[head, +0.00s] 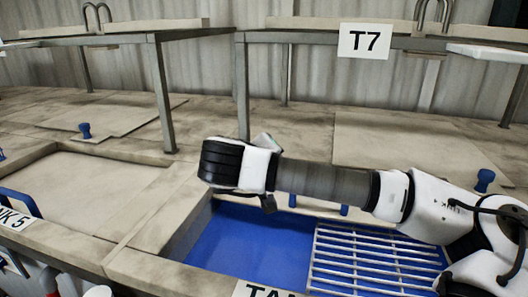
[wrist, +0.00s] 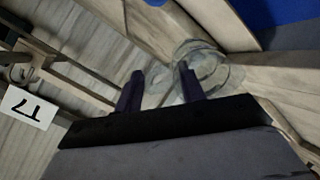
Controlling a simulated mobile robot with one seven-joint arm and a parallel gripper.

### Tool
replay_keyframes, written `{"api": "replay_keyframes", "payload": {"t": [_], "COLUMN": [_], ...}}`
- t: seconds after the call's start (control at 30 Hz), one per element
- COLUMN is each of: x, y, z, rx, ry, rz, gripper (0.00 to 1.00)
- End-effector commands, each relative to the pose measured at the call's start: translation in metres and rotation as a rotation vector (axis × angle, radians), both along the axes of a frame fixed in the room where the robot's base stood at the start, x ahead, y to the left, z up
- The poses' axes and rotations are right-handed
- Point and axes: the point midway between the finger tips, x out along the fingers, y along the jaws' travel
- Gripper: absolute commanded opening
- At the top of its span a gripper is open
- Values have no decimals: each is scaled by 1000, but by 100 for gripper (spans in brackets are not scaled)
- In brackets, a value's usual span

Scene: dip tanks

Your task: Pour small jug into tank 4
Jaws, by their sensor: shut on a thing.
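A clear, see-through vessel (wrist: 212,72), which looks like the small jug, is between the two dark fingers of my gripper (wrist: 161,72) in the wrist view. The fingers are shut on it. Its outline is faint, so I cannot tell its tilt or what it holds. In the head view my wrist hides most of the gripper and the jug. My arm reaches over a tank with blue liquid (head: 245,245). Blue also shows at the top right of the wrist view (wrist: 275,10).
A white slatted rack (head: 365,265) covers the blue tank's right part. A covered or pale-filled tank (head: 90,195) labelled "NK 5" lies to the left. Raised shelves on metal legs (head: 163,95) stand behind, with a T7 sign (head: 365,42). Blue knobs (head: 85,130) stick up from lids.

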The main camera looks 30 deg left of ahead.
Motion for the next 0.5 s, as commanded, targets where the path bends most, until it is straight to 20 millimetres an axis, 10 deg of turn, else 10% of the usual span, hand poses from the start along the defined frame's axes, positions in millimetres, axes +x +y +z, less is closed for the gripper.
{"api": "replay_keyframes", "payload": {"t": [0.5], "x": [16], "y": [5], "z": [5], "rx": [-101], "ry": [409], "rz": [-3], "gripper": [7]}}
